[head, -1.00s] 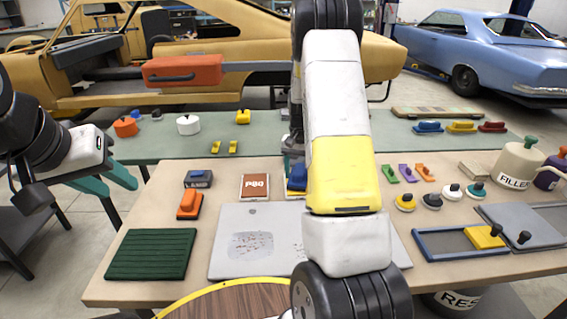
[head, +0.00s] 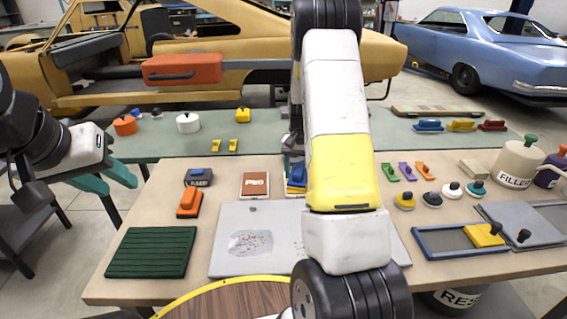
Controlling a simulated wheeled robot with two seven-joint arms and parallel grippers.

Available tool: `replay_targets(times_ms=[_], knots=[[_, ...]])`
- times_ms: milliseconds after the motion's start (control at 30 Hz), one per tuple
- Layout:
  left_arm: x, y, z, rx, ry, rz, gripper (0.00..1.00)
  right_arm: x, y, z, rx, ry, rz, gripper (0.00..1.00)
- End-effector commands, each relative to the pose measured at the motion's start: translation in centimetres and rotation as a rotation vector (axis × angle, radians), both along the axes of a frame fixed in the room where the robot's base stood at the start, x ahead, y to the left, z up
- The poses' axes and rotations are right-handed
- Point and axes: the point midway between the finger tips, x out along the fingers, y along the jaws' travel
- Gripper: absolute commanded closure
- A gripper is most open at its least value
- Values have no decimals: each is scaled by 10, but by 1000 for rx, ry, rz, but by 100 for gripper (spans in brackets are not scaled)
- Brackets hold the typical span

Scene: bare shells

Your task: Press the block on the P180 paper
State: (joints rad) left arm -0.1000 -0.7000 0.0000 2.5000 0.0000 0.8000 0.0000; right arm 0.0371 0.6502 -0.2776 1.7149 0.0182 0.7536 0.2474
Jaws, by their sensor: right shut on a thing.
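A blue block (head: 297,178) shows just left of my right forearm in the head view, near the middle of the table. My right gripper (head: 294,163) is at its upper end, shut on it; the forearm hides much of the grip. A sheet with a pale edge (head: 293,194) lies under or just in front of the block. Its label is not readable, and I cannot tell whether the block touches it. A brown paper marked P80 (head: 255,185) lies to its left. My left gripper (head: 106,180) is open and empty, left of the table.
A grey panel with a speckled patch (head: 235,262) lies in front. A green ridged pad (head: 150,252), an orange block (head: 189,203) and a dark block holder (head: 198,178) are at left. Coloured tools, knobs and a filler pot (head: 516,165) stand at right.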

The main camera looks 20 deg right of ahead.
Motion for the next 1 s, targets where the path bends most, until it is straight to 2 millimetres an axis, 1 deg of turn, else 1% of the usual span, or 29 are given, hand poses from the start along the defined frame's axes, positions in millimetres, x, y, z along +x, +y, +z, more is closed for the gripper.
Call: replay_targets(times_ms=[567, 1000], knots=[[0, 0, 0, 0, 0, 0, 64, 0, 0, -1, 0, 2, 0, 75], [0, 0, 0, 0, 0, 0, 64, 1, 0, 34, 0, -1, 1, 75]])
